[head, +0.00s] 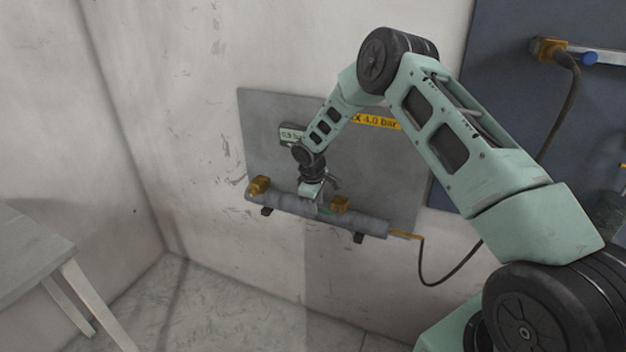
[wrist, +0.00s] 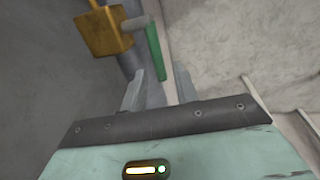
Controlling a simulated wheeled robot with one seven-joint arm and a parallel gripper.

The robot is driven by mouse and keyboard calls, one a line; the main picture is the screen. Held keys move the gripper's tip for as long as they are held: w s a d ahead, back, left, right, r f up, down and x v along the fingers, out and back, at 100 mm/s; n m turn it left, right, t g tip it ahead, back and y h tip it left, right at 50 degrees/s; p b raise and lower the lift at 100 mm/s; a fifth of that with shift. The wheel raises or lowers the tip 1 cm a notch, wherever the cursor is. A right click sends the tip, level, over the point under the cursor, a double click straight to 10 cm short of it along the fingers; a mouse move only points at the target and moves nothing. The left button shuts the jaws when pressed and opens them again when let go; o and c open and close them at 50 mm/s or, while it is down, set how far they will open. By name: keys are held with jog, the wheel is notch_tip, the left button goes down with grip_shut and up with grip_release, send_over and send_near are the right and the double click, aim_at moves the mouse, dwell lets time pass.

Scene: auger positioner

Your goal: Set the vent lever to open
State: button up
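A green lever (wrist: 153,52) sits on a short grey stem beside an orange valve block (wrist: 103,30) in the wrist view. In the head view the orange block (head: 340,203) is on the right part of a grey pipe, and a bit of the green lever (head: 325,210) shows left of it. My gripper (wrist: 160,72) has its two fingers apart with nothing held. The lever's lower end appears between the fingertips, closer to the left finger; I cannot tell the depth or whether they touch. In the head view my gripper (head: 318,200) is at the pipe, partly covering the lever.
The grey pipe (head: 285,208) runs along a grey wall panel (head: 395,170), with another orange fitting (head: 258,186) at its left end. A small gauge display (head: 292,134) and yellow pressure label (head: 375,121) are above. A black cable (head: 424,270) hangs right. A table (head: 30,245) stands left.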

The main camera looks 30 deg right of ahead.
notch_tip(320, 180, up, 13)
jog(key=s+a+b, duration=0.1)
jog(key=a+b, duration=0.1)
jog(key=shift+s, duration=0.25)
jog(key=shift+a, duration=0.1)
